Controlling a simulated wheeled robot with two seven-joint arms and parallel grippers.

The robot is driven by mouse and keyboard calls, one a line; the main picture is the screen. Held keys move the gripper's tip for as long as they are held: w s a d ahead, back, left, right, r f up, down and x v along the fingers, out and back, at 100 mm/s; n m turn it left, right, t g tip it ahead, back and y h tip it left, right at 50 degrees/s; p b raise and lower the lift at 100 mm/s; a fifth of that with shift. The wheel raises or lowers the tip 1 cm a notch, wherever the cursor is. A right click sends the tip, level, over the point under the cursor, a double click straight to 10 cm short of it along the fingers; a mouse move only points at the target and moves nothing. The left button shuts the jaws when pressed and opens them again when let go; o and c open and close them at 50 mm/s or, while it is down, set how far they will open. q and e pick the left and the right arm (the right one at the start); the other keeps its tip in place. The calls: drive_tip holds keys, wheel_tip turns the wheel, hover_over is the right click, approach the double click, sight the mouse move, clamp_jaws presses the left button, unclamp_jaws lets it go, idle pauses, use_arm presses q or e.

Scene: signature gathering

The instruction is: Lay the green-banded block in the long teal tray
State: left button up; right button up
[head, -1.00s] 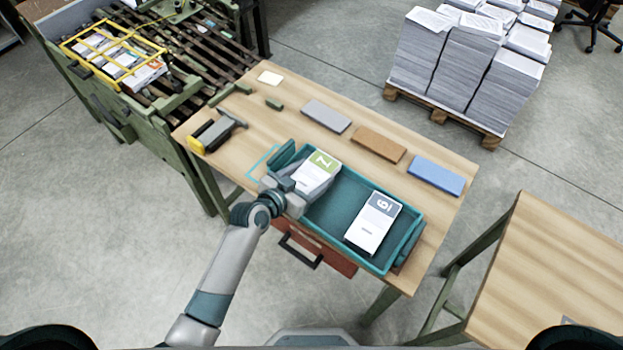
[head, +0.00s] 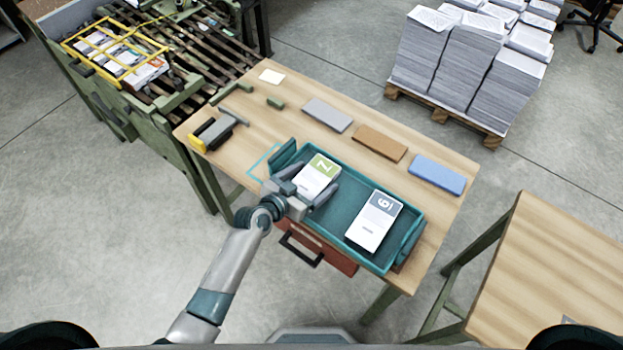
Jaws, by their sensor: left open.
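The green-banded block (head: 319,172), white with a green band and a number 7, lies in the left part of the long teal tray (head: 337,221). A grey-banded block (head: 375,221) lies in the right part of the same tray, apart from it. My left gripper (head: 308,188) is open at the near left side of the tray, with its fingers around the lower part of the green-banded block. Whether the fingers touch the block is hard to tell. My right gripper is not in view.
Grey (head: 327,115), brown (head: 379,142) and blue (head: 437,174) flat blocks lie along the table's far side. A grey and yellow tool (head: 213,133) lies at the left. A yellow-framed crate (head: 116,54) holds blocks on the roller bench. A second table (head: 550,270) stands at the right.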

use_arm(q)
drive_tip(key=shift+r, duration=0.1)
drive_tip(key=shift+r, duration=0.1)
drive_tip(key=shift+s+a+r, duration=0.1)
drive_tip(key=shift+s+a, duration=0.3)
drive_tip(key=shift+s, duration=0.1)
drive_tip(key=b+v, duration=0.1)
drive_tip(key=v, duration=0.9)
drive_tip(key=shift+s+a+r, duration=0.2)
drive_tip(key=shift+s, duration=0.05)
